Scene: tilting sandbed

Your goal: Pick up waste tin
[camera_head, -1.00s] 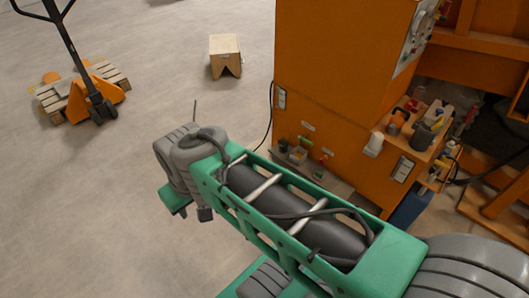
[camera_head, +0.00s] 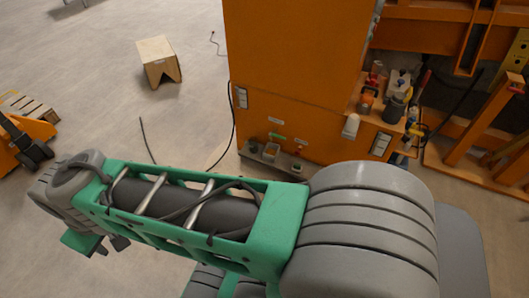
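I cannot tell for sure which thing is the waste tin. A dark grey round container (camera_head: 394,108) stands on the small side shelf of the orange cabinet, among bottles and tools. Small containers (camera_head: 271,151) also sit on a low ledge at the cabinet's foot. My gripper (camera_head: 104,245) is at the lower left, at the far end of my green and grey arm, well away from both spots. It is mostly hidden by my wrist, so its fingers cannot be made out.
The orange cabinet (camera_head: 290,65) fills the middle. A wooden stool (camera_head: 157,60) stands on the open floor to its left. An orange pallet truck (camera_head: 30,135) and a pallet are at the left edge. Orange frames (camera_head: 485,120) stand at the right.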

